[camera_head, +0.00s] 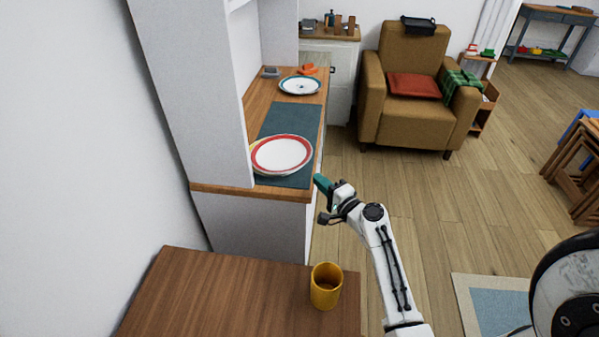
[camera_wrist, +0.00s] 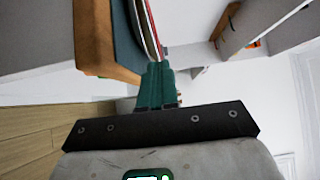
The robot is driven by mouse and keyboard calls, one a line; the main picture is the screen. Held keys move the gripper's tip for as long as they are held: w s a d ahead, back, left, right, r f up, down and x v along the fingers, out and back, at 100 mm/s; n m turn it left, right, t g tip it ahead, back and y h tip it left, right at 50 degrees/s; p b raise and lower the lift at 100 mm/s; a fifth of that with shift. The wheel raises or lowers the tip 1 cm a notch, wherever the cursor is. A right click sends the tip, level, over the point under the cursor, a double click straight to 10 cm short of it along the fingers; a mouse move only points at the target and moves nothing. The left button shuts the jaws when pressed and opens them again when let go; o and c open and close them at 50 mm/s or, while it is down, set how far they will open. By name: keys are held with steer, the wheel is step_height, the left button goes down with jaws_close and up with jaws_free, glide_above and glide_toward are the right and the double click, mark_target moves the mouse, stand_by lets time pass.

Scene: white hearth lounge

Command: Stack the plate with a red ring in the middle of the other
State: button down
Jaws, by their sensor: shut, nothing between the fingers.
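The plate with a red ring (camera_head: 281,153) lies on a dark teal mat on the wooden counter, near its front end. The other plate (camera_head: 300,85), white with a teal rim and a small dark mark at its centre, lies farther back on the counter, beyond the mat. My gripper (camera_head: 320,184) is just right of the counter's edge, close to the red-ringed plate and apart from it in the head view. In the wrist view my teal fingers (camera_wrist: 157,85) are together and empty, with the plate's red and white edge (camera_wrist: 150,28) just ahead; contact cannot be told.
The mat (camera_head: 290,120) covers the counter's middle. A white cabinet wall (camera_head: 195,90) borders the counter on the left. Orange pieces (camera_head: 308,69) lie behind the far plate. A yellow mug (camera_head: 326,286) stands on the brown table (camera_head: 220,295).

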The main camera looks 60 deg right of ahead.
steer(key=w, duration=0.3)
steer(key=w+p, duration=0.1)
steer(key=w, duration=0.1)
steer(key=shift+w+d+r, duration=0.1)
steer(key=shift+w+d, duration=0.15)
steer(key=shift+w+a, duration=0.2)
steer(key=shift+w, duration=0.45)
steer(key=shift+w+a, duration=0.25)
steer(key=shift+w, duration=0.35)
steer(key=shift+w+a, duration=0.2)
steer(key=shift+w, duration=0.35)
steer(key=shift+s, duration=0.1)
